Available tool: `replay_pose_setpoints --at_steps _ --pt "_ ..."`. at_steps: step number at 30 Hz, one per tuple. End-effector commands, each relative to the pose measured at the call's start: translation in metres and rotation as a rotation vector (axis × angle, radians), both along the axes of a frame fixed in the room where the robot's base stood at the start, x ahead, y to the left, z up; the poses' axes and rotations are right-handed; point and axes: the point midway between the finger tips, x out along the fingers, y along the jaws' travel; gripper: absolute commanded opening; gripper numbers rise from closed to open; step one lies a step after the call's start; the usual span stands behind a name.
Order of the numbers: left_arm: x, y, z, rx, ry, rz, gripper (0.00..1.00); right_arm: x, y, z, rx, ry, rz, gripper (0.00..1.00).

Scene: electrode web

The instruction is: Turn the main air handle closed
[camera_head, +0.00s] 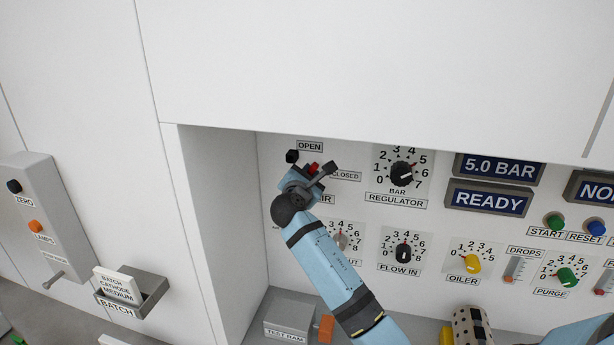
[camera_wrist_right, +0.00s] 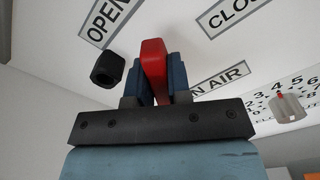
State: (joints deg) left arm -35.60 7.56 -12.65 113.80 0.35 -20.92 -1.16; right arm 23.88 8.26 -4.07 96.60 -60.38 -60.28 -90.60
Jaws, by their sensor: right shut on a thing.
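The red main air handle (camera_head: 313,168) is on the recessed panel, mostly hidden by my right gripper (camera_head: 311,176) in the head view. In the right wrist view the handle (camera_wrist_right: 153,58) stands between the two blue fingers of my right gripper (camera_wrist_right: 157,70), which is shut on it. The OPEN label (camera_wrist_right: 105,18) is to its upper left and the CLOSED label (camera_wrist_right: 228,12) to its upper right. The handle points up between these labels, at neither one. My left gripper is out of view.
A black knob (camera_wrist_right: 107,69) sits close to the left of the handle. The regulator dial (camera_head: 401,174) and flow-in dial (camera_head: 403,253) are to the right. The recess has a side wall at left and an overhanging white panel (camera_head: 350,70) above.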

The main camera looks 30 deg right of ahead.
Motion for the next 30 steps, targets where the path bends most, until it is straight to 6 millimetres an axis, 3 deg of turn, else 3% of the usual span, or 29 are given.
replay_pose_setpoints --at_steps 30 --pt "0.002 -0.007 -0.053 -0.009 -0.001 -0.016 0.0 -0.005 -0.004 -0.014 0.569 -0.665 -0.001 0.0"
